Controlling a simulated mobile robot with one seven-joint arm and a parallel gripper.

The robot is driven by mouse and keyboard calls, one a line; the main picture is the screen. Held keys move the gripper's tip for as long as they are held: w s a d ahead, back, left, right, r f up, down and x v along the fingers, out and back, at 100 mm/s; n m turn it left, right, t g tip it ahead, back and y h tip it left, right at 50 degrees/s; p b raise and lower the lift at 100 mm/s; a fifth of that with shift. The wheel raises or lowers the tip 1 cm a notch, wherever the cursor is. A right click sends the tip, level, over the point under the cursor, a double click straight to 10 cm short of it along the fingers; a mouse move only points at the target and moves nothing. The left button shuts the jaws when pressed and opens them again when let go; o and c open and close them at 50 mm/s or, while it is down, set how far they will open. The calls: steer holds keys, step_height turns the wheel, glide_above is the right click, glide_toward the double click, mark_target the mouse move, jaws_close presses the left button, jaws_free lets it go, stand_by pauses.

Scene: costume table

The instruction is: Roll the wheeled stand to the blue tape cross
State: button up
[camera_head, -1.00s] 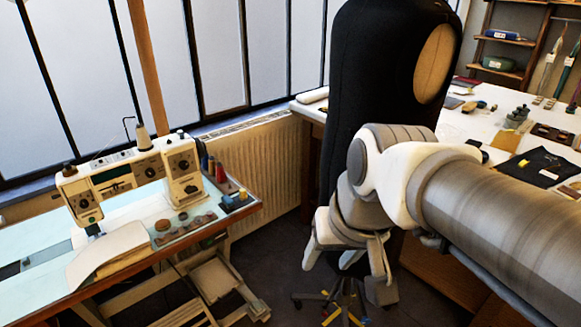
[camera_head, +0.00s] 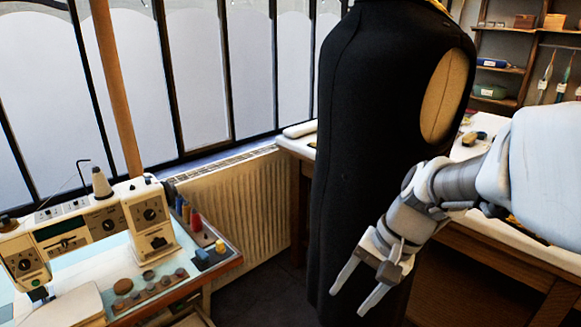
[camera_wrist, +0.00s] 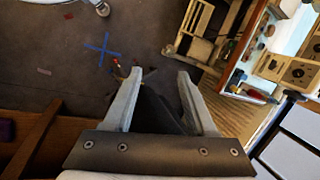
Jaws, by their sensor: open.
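The wheeled stand carries a black dress form (camera_head: 365,150) with a tan armhole patch, upright right of centre in the head view. Its wheeled base is below that picture's edge. My gripper (camera_head: 350,300) is open in front of the form's lower part; I cannot tell whether it touches. In the wrist view, my gripper (camera_wrist: 160,72) has its fingers spread, with dark material, apparently the form (camera_wrist: 158,108), between and below them. The blue tape cross (camera_wrist: 102,48) lies on the dark floor beyond the fingertips, to the left. Small coloured bits show beside the left fingertip.
A sewing table with a machine (camera_head: 85,235) stands at the left, before a radiator (camera_head: 235,205) and windows. A white worktable (camera_head: 505,232) stands behind my arm at the right. Dark floor lies open around the cross.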

steer(key=w+d+f+m+t+y+b, duration=0.2)
steer(key=w+d+f+m+b, duration=0.3)
steer(key=f, duration=0.6)
steer(key=d+f+m+t+y+b, duration=0.1)
steer(key=d+f+m+y, duration=0.25)
steer(key=f+m, duration=0.45)
steer(key=w+d+f+m+t+y+b, duration=0.25)
steer(key=d+f+m, duration=0.2)
steer(key=f, duration=0.85)
steer(key=s+d+f+m+t+h+b, duration=0.25)
steer(key=f+m, duration=0.35)
steer(key=f, duration=0.4)
steer(key=s+d+f+m+t+h+b, duration=0.25)
steer(key=f+m, duration=0.25)
steer(key=f, duration=0.6)
steer(key=s+d+f+m+t+h+b, duration=0.25)
steer(key=f+m, duration=0.35)
steer(key=f, duration=0.4)
steer(key=b+x, duration=0.1)
steer(key=x, duration=0.4)
steer(key=b+x, duration=0.1)
steer(key=x, duration=0.4)
steer(key=b+x, duration=0.2)
steer(key=x, duration=0.3)
steer(key=shift+w+d+f, duration=0.25)
steer(key=shift+w, duration=0.2)
steer(key=shift+x, duration=0.8)
steer(key=shift+r, duration=0.1)
steer(key=shift+c, duration=0.2)
